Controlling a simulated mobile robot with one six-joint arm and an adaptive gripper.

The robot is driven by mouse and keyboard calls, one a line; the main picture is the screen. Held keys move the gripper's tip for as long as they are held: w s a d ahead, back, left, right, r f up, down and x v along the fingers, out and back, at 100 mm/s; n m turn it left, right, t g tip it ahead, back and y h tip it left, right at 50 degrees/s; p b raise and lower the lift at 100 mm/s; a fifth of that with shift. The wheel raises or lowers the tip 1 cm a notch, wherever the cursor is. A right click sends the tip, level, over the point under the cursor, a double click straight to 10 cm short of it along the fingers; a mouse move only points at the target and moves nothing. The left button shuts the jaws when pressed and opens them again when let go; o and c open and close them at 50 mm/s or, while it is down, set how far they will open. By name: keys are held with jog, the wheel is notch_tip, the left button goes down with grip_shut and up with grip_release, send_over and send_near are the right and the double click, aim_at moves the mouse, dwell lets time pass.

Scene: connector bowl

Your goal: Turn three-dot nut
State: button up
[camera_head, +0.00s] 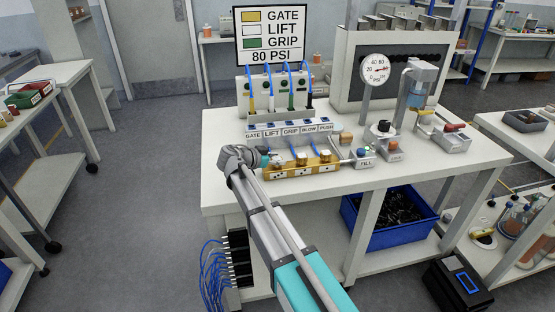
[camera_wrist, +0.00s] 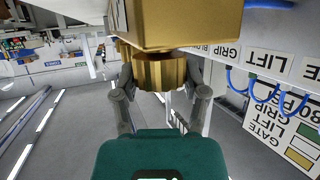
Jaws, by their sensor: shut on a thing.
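A brass manifold block (camera_head: 303,170) sits at the front of the white bench, with brass nuts on it. The middle nut (camera_head: 301,158) and the right nut (camera_head: 325,156) show in the head view. My gripper (camera_head: 269,161) is at the block's left end and hides most of what it holds there. In the wrist view my gripper (camera_wrist: 161,92) has its fingers on both sides of a ribbed brass nut (camera_wrist: 160,72), shut on it. The block (camera_wrist: 185,25) is right beyond that nut.
Blue hoses rise behind the block to a GATE, LIFT, GRIP sign (camera_head: 280,35). A blue bin (camera_head: 390,230) is on the shelf below. The bench top left of the block is clear.

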jog(key=shift+m+g+h, duration=0.3)
jog(key=shift+m+g, duration=0.4)
jog(key=o, duration=1.2)
jog(key=shift+c, duration=0.2)
jog(key=shift+s+d+n+t+y, duration=0.1)
jog(key=shift+n+t+y, duration=1.5)
jog(key=shift+n, duration=0.4)
jog(key=shift+n+t+y, duration=0.8)
jog(key=shift+n+y, duration=0.55)
jog(key=shift+n+t+y, duration=0.8)
jog(key=shift+n+y, duration=1.75)
jog(key=shift+y, duration=0.2)
